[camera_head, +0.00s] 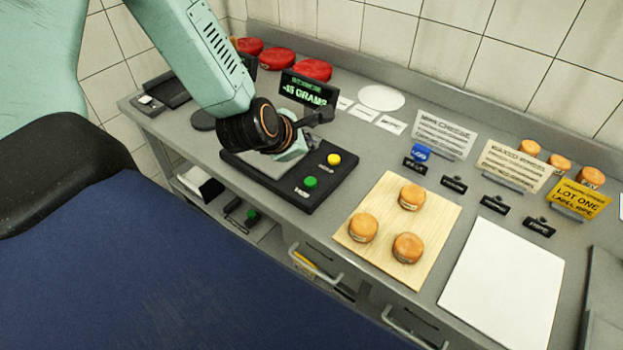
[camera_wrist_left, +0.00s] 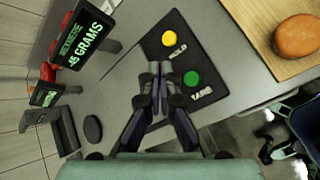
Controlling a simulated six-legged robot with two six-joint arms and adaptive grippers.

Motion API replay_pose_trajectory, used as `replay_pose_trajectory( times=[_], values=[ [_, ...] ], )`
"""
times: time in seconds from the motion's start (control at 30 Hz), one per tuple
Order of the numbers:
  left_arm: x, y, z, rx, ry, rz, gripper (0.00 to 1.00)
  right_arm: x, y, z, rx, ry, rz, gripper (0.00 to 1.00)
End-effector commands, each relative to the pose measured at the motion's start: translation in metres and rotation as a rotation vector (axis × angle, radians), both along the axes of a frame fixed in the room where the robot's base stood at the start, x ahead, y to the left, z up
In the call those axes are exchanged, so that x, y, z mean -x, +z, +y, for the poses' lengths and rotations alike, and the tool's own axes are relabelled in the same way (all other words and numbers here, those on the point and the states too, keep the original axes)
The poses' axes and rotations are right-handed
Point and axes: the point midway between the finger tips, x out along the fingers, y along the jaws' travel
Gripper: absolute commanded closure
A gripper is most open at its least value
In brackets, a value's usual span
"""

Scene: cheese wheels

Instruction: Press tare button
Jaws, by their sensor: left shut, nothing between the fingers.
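The scale (camera_head: 330,185) is a dark panel with a grey plate on the bench. A green button (camera_head: 310,182) sits near its front edge, and a yellow button (camera_head: 334,159) sits behind it. In the left wrist view the green button (camera_wrist_left: 192,78) has the label TARE beside it, and the yellow button (camera_wrist_left: 168,39) has HOLD. My left gripper (camera_head: 292,152) is over the scale, left of both buttons. In the left wrist view its closed, empty fingers (camera_wrist_left: 159,72) appear beside the green button, apart from it in the picture. Their height above the panel is unclear. My right gripper is out of view.
A display (camera_head: 307,90) with green digits reading in grams stands behind the scale. A wooden board (camera_head: 385,215) with three orange cheese wheels lies to the right, then a white sheet (camera_head: 505,270). Label cards and red wheels (camera_head: 277,58) line the back.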

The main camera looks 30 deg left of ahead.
Motion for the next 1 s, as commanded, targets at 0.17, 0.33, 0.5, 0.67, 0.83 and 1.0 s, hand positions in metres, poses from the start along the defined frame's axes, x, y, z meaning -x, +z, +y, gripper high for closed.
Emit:
replay_pose_trajectory(
  times=[0.17, 0.33, 0.5, 0.67, 0.83, 1.0],
  values=[
    [-0.001, 0.0, 0.0, -0.001, 0.0, -0.001, 1.0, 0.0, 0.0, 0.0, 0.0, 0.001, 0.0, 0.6],
    [-0.002, -0.002, 0.0, -0.003, -0.001, 0.0, 1.0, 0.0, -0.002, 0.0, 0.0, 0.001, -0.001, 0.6],
    [-0.003, -0.013, 0.001, -0.003, -0.001, 0.0, 1.0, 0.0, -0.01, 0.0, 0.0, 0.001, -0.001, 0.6],
    [-0.004, -0.032, 0.001, -0.003, -0.001, 0.001, 1.0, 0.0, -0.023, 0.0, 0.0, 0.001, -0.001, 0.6],
    [-0.004, -0.054, 0.001, -0.003, -0.001, 0.001, 1.0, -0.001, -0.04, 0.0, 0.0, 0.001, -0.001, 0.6],
    [-0.004, -0.073, 0.001, -0.003, -0.001, 0.0, 1.0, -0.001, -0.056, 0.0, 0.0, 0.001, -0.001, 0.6]
  ],
)
